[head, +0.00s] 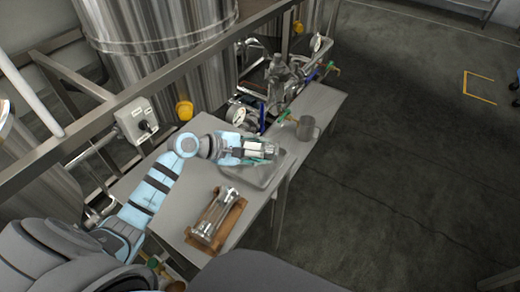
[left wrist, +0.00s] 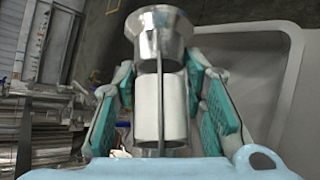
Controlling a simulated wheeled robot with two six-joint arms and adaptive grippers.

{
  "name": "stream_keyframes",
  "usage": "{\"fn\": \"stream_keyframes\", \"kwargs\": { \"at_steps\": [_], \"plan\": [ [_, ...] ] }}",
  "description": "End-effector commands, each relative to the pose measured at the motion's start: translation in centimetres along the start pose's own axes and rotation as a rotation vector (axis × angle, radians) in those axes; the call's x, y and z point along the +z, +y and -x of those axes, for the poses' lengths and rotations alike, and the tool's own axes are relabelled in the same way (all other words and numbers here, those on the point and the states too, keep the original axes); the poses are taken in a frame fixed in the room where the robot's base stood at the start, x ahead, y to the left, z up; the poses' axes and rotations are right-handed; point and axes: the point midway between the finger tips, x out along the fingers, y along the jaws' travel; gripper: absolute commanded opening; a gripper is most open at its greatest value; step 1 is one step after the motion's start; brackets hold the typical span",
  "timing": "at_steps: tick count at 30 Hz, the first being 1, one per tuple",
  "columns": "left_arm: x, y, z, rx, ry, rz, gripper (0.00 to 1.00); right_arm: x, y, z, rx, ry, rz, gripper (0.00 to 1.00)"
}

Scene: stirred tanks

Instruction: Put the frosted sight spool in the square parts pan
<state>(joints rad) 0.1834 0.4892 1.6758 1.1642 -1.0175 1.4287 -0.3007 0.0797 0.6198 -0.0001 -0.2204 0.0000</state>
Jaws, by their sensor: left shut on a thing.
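The frosted sight spool (left wrist: 160,105) has a white frosted tube between metal flanges. My left gripper (head: 262,151) is shut on it, with the teal finger pads on either side of the tube in the left wrist view. In the head view the spool (head: 256,147) is over the square parts pan (head: 262,180), a shallow grey metal pan on the bench. The pan's pale rim also shows at the right of the left wrist view (left wrist: 292,95). I cannot tell whether the spool touches the pan floor. My right gripper is not in view.
A clear sight spool (head: 214,213) lies on a wooden cradle (head: 232,217) at the near end of the steel bench (head: 172,203). A grey metal mug (head: 307,128) stands beyond the pan. Valves and gauges (head: 278,82) crowd the back; tanks (head: 165,50) stand behind.

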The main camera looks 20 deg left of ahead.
Motion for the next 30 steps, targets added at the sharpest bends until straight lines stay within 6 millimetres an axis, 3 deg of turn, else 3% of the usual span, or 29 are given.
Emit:
{"fn": "stream_keyframes", "kwargs": {
  "at_steps": [7, 8, 11, 24, 30],
  "plan": [
    [-0.3, -0.5, -0.4, 0.001, -0.001, -0.001, 0.00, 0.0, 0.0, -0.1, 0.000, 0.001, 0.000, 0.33],
    [-0.3, -0.5, -0.4, 0.000, 0.000, -0.001, 0.41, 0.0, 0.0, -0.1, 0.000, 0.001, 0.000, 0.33],
    [-0.3, -0.5, -0.3, 0.000, 0.000, -0.001, 0.57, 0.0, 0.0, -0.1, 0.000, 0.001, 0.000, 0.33],
    [0.3, 0.5, 0.3, 0.002, 0.000, -0.003, 0.58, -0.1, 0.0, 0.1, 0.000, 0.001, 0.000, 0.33],
    [0.1, 0.3, 5.2, -0.005, 0.006, -0.005, 0.58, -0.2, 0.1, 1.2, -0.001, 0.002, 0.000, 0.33]
  ]
}}
